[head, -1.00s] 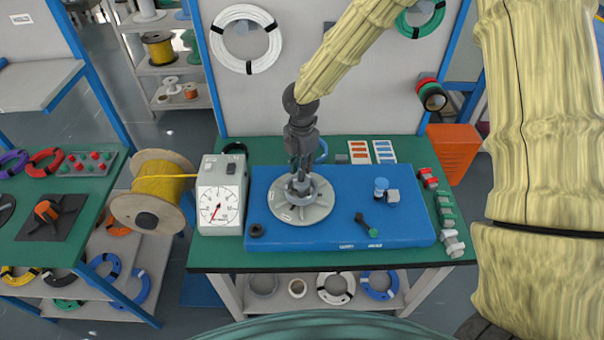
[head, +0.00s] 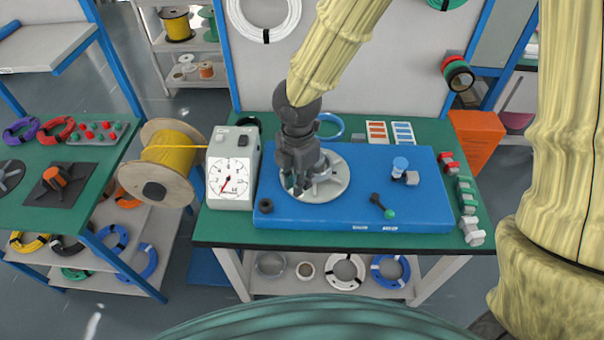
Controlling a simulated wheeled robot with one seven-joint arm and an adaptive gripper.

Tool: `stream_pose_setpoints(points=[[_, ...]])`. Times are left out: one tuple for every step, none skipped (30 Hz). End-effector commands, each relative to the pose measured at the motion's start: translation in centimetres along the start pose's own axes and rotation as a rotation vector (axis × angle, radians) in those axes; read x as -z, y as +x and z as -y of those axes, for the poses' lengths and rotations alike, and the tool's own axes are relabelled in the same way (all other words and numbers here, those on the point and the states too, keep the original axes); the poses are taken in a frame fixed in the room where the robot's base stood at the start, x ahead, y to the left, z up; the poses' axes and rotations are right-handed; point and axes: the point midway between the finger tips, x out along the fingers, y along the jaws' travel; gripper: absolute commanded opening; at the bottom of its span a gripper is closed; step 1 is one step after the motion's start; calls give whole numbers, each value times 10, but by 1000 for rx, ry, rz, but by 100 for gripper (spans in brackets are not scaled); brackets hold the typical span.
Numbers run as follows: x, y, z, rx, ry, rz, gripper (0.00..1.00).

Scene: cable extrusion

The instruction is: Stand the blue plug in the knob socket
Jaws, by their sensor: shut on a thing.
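A blue-topped peg, which looks like the blue plug (head: 400,164), stands upright on the right half of the blue panel, beside a small grey block. A round pale grey dial plate (head: 339,188) lies on the panel's left half, with a grey spoked knob (head: 324,174) at its middle. My gripper (head: 297,191) points down over the left part of the dial, closed on what seems to be part of the grey knob. The fingers hide the contact. A small black ring (head: 267,205) sits at the panel's left front corner. I cannot tell which part is the knob socket.
The blue panel (head: 350,213) lies on the green table (head: 222,228). A white gauge box (head: 231,180) stands left of it. A black lever with a green tip (head: 383,207) lies on the panel. Red and green clamps line the right edge. An orange bin (head: 476,138) stands behind right.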

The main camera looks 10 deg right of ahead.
Motion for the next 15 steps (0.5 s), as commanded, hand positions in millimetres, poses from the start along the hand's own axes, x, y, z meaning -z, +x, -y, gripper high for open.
stream_pose_setpoints(points=[[1,0,0,0,0,0,0],[1,0,0,0,0,0,0],[1,0,0,0,0,0,0],[1,0,0,0,0,0,0],[1,0,0,0,0,0,0],[1,0,0,0,0,0,0],[1,0,0,0,0,0,0],[1,0,0,0,0,0,0],[1,0,0,0,0,0,8],[1,0,0,0,0,0,2],[1,0,0,0,0,0,2],[1,0,0,0,0,0,2],[1,0,0,0,0,0,2],[1,-1,0,0,0,0,2],[1,-1,0,0,0,0,2]])
